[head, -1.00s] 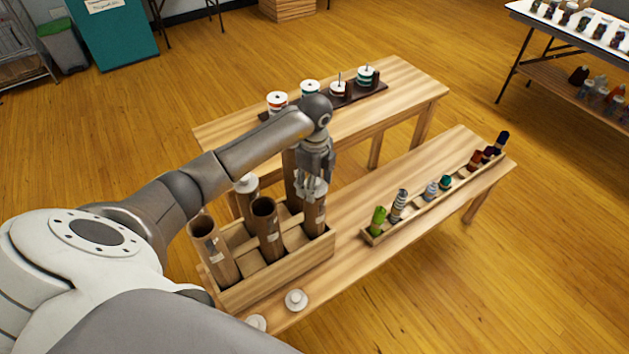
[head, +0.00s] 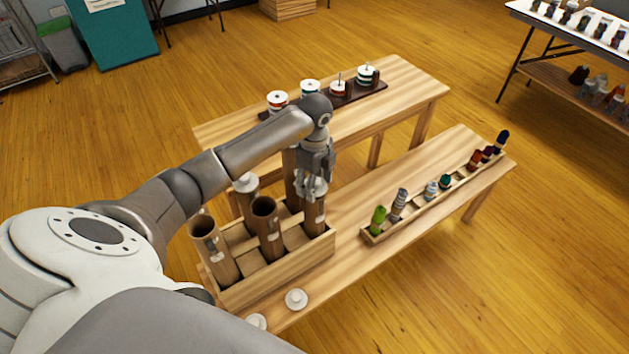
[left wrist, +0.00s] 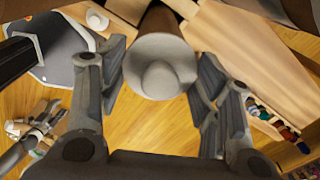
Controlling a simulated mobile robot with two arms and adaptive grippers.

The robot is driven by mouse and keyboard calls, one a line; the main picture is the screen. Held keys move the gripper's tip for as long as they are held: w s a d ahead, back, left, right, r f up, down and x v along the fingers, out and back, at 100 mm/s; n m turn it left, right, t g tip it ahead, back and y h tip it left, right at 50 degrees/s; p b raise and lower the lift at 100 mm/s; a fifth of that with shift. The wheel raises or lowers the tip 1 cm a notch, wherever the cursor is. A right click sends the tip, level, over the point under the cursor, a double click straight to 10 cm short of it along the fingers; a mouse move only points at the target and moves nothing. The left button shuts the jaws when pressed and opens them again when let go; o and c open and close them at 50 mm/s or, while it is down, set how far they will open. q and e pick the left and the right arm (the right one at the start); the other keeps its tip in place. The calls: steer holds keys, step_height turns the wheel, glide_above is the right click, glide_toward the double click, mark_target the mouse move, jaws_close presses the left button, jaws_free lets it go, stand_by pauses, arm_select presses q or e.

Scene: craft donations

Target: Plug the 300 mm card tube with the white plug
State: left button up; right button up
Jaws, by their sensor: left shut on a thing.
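My left gripper (head: 314,188) is shut on a white plug (left wrist: 160,72), with one finger on each side of it. The plug is at the top end of a brown card tube (head: 314,217) at the right of the wooden crate (head: 285,272). I cannot tell how deep it sits. Two tubes stand open-topped, one at the left (head: 213,250) and one in the middle (head: 266,232). Another tube behind them has a white plug (head: 246,183) on top. A taller tube (head: 291,178) stands partly hidden behind my gripper. The tube labels are too small to read.
Two loose white plugs, one (head: 296,299) and another (head: 256,322), lie on the bench in front of the crate. A narrow tray (head: 372,240) of several coloured items lies to the right. Spools (head: 310,90) stand on the back table. The bench between crate and tray is clear.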

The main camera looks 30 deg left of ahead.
stand_by(0.7)
arm_select(q)
steer(key=shift+r, duration=0.1)
steer(key=shift+r+p, duration=0.55)
steer(key=shift+p, duration=0.15)
steer(key=shift+r+p, duration=0.25)
steer(key=shift+p, duration=0.1)
stand_by(0.8)
steer(key=shift+r+p, duration=0.6)
steer(key=shift+r, duration=0.1)
stand_by(0.5)
steer(key=shift+f, duration=0.15)
steer(key=o, duration=0.4)
steer(key=shift+o, duration=0.2)
